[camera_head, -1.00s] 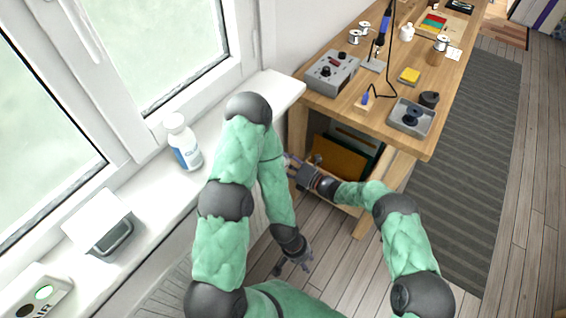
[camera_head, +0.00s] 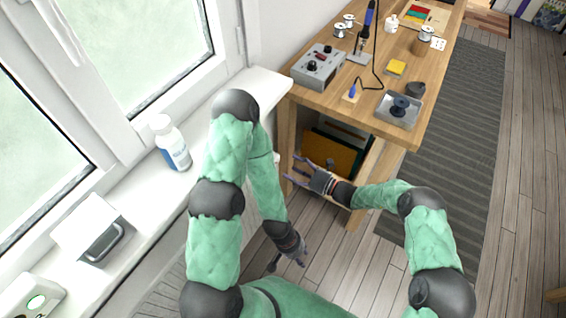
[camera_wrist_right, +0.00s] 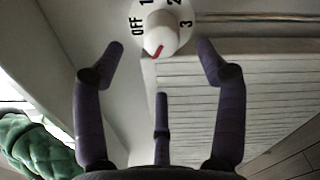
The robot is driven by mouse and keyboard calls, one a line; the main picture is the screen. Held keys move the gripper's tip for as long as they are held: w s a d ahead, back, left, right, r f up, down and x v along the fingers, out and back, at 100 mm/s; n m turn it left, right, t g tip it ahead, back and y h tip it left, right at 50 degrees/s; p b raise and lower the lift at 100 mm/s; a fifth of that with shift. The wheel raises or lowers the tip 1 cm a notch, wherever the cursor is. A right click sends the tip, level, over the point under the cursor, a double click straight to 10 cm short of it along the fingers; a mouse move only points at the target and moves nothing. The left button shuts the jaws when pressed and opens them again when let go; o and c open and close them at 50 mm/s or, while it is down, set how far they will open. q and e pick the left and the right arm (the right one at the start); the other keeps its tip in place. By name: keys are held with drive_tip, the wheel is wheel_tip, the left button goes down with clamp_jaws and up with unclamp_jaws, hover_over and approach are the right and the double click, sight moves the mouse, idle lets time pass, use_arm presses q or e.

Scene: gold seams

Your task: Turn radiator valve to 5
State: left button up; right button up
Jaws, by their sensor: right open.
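The radiator valve (camera_wrist_right: 160,27) is a round white knob at the top of the right wrist view, cut off by the frame edge. OFF, 1, 2 and 3 show on it, with a red mark at its lower edge. My right gripper (camera_wrist_right: 160,60) is open, its purple fingers spread on both sides below the knob; it seems to hold nothing. In the head view my right gripper (camera_head: 298,172) is beside the workbench leg, and the valve is not seen. My left gripper (camera_head: 300,255) hangs low near the floor; its finger state is unclear.
A white ribbed panel (camera_wrist_right: 220,95), likely the radiator, lies behind the fingers. The workbench (camera_head: 395,118) with tools stands ahead.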

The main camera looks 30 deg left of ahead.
drive_tip(key=shift+s+d, duration=0.1)
drive_tip(key=shift+d, duration=1.4)
drive_tip(key=s+d+f+n+g+h+p, duration=0.2)
drive_tip(key=s+d+f+n+g+h, duration=0.1)
drive_tip(key=s+d+f+n+h, duration=0.4)
drive_tip(key=s+d+f+n+g+h+p, duration=0.25)
drive_tip(key=s+d+n, duration=0.25)
drive_tip(key=s+d, duration=0.4)
drive_tip(key=s+d+r+n+t+h+p, duration=0.1)
drive_tip(key=s+d+r+n+t+h, duration=0.1)
drive_tip(key=s+d+n, duration=0.2)
drive_tip(key=s+d+r+n+t+h+p, duration=0.2)
drive_tip(key=s+d+n, duration=0.2)
drive_tip(key=d+n, duration=0.6)
drive_tip(key=n, duration=0.2)
drive_tip(key=shift+d+r+n, duration=0.2)
drive_tip(key=shift+r+n, duration=0.1)
drive_tip(key=shift+r, duration=0.1)
drive_tip(key=shift+h, duration=0.25)
